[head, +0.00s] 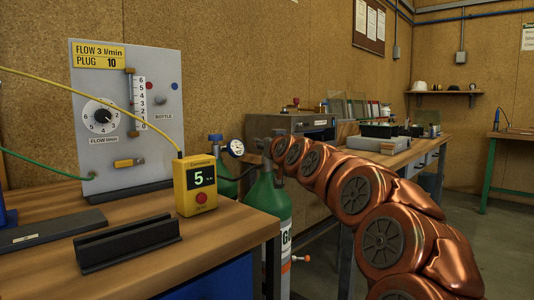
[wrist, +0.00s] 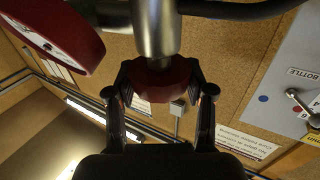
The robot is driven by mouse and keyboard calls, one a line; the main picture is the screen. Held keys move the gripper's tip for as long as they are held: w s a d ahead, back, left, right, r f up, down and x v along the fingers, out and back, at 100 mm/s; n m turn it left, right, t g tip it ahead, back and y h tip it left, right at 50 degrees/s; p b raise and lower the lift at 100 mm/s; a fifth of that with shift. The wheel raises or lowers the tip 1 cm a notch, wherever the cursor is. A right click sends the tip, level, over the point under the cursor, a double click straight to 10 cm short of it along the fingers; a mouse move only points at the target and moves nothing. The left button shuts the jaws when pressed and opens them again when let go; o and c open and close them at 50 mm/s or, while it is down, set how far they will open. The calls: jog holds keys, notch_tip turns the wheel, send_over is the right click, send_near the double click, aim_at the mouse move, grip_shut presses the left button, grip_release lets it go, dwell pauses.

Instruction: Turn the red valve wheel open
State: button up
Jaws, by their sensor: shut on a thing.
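In the wrist view, the red valve wheel (wrist: 160,80) sits between the two dark fingers of my gripper (wrist: 159,72). The fingers press on it from both sides, below a metal valve stem (wrist: 155,28). A round gauge with a red rim (wrist: 55,35) is close by at the upper left. In the head view, my copper arm reaches to the top of a green gas cylinder (head: 266,195). The wheel and my fingertips are hidden there behind my arm. A regulator gauge (head: 236,149) stands out left of the cylinder top.
A workbench (head: 130,258) at the left carries a yellow meter reading 5 (head: 198,185), a grey flow panel (head: 160,110) and a black stand (head: 126,243). A grey machine (head: 290,128) and a second bench lie behind my arm. Open floor is at the right.

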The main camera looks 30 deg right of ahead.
jog(key=shift+w+n+t+y+b, duration=0.1)
jog(key=shift+n+t+y+b, duration=0.35)
jog(key=shift+n+y, duration=0.8)
jog(key=shift+r+n+y+p, duration=0.15)
jog(key=shift+n+y+p, duration=0.75)
jog(key=shift+y, duration=1.05)
jog(key=shift+n+g+y+p, duration=0.35)
jog(key=shift+n+y+p, duration=0.2)
jog(key=shift+y+p, duration=0.4)
jog(key=shift+n+y+p, duration=0.4)
jog(key=shift+y+p, duration=0.25)
jog(key=shift+p, duration=0.2)
jog(key=n+g+y+p, duration=0.1)
jog(key=y+p, duration=0.1)
jog(key=p, duration=0.2)
jog(key=shift+d+n+y, duration=0.1)
jog(key=shift+n+y, duration=0.2)
jog(key=shift+n, duration=0.1)
jog(key=shift+n+g+y+p, duration=1.05)
jog(key=shift+y+p, duration=0.45)
jog(key=shift+p, duration=1.7)
jog(key=o, duration=1.2)
jog(key=v, duration=1.2)
